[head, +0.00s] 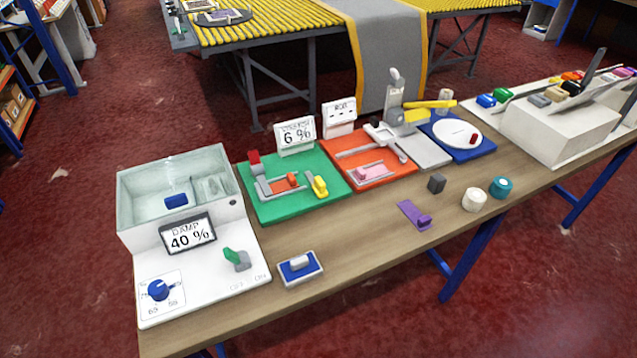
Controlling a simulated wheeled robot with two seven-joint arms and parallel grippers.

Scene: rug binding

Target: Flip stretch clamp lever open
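The stretch station is a green board (290,208) on the wooden table, with a sign (297,133) behind it that appears to read "STRETCH 6 %". On the board lie a grey U-shaped frame (265,188) and an orange-red block (292,180). A yellow upright piece (320,187), which looks like the clamp lever, stands at the frame's right end. A red knob-like piece (254,158) stands at the board's back left. At this size I cannot tell whether the clamp is open or closed. Neither of my grippers shows in the head view.
Left of the green board stands a white damp box (255,272) reading "DAMP 40 %". An orange board (395,172) adjoins on the right. A blue-and-white block (301,268), a purple piece (415,216) and small spools lie near the front edge. Bare wood lies before the green board.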

